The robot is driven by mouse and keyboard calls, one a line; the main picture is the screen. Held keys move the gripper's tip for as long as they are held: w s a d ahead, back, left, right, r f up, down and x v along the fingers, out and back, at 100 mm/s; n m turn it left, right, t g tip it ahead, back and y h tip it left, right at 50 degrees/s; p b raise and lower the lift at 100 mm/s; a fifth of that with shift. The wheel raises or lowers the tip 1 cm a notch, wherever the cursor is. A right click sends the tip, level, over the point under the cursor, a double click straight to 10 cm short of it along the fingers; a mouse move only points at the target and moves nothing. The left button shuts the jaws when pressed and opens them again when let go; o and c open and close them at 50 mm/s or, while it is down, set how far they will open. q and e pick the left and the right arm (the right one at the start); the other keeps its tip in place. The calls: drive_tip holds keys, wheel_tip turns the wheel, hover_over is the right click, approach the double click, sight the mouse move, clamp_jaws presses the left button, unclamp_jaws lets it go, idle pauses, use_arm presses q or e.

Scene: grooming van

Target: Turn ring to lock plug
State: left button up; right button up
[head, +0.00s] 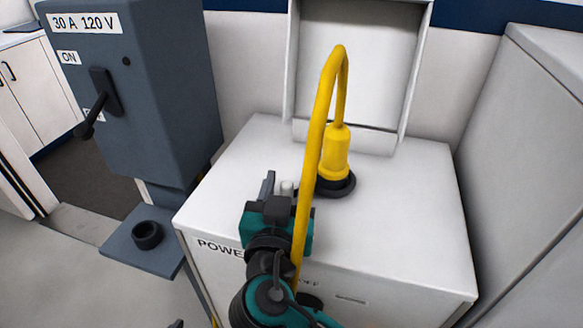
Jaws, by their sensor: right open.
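The yellow plug (335,152) stands upright on top of the white power inlet box (410,215). Its yellow cable (322,95) loops up and over, then runs down in front of my right gripper. The black ring (346,187) surrounds the plug's base; its left side is partly hidden by the cable. My right gripper (278,188) is just left of the ring, with its fingers pointing toward the back of the box. It is open with nothing seen between the fingers, and looks apart from the ring. My left gripper is not in view.
A grey switch box (165,90) marked "30 A 120 V" stands at left, its black lever (95,105) pointing down. Below it, a small shelf (125,255) holds a black round cap (147,235). A raised lid (355,75) stands behind the plug. The box top's right side is clear.

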drive_tip(key=shift+w, duration=0.25)
drive_tip(key=shift+c, duration=0.3)
clamp_jaws()
idle(0.4)
